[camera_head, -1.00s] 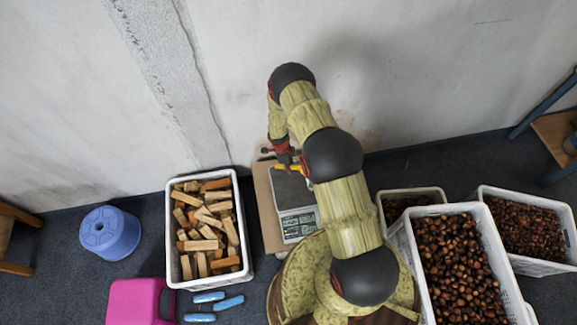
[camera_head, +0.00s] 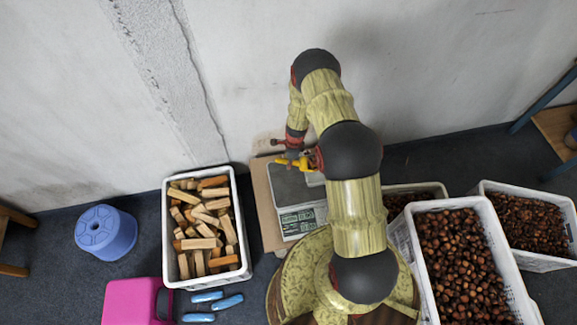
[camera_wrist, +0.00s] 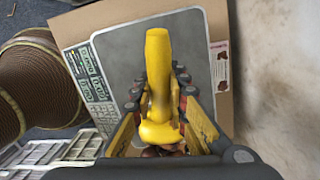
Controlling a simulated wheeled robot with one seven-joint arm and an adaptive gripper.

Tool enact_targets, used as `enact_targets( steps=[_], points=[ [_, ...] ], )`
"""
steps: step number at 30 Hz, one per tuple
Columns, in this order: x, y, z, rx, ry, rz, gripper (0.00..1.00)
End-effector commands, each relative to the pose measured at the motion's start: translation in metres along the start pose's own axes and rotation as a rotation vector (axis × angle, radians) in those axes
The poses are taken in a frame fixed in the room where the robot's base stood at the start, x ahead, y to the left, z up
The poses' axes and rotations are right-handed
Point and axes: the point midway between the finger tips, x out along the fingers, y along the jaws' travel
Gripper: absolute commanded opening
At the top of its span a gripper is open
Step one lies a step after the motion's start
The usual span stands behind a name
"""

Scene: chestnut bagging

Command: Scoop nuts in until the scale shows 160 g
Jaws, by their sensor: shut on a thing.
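My gripper (camera_wrist: 161,98) is shut on a yellow scoop (camera_wrist: 157,55), whose handle lies between the fingers in the wrist view. A little brown, perhaps nuts, shows at the scoop's lower end, partly hidden by my gripper. In the head view the yellow scoop (camera_head: 300,162) is over the far part of the scale (camera_head: 290,188). The grey scale plate also shows below it in the wrist view (camera_wrist: 119,52). The scale's display panel faces the near side, and its digits are too small to read. Chestnuts (camera_head: 462,262) fill a white crate at the right.
The scale rests on a cardboard box (camera_head: 266,212). A crate of wood blocks (camera_head: 165,225) stands to its left. Other nut crates (camera_head: 568,204) stand at the right, one partly behind my arm. A blue stool (camera_head: 105,232) and pink object (camera_head: 133,302) are at left. The wall is close behind.

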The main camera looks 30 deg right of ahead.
Motion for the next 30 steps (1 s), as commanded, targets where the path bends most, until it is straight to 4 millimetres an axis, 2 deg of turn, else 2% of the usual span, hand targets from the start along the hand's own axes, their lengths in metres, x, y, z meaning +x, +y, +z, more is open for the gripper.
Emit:
enact_targets(
  steps=[14,30],
  points=[
    [-0.010,-0.002,-0.005,0.001,-0.097,-0.003,0.00],
    [-0.033,-0.001,-0.016,0.004,-0.277,-0.002,0.00]
  ],
)
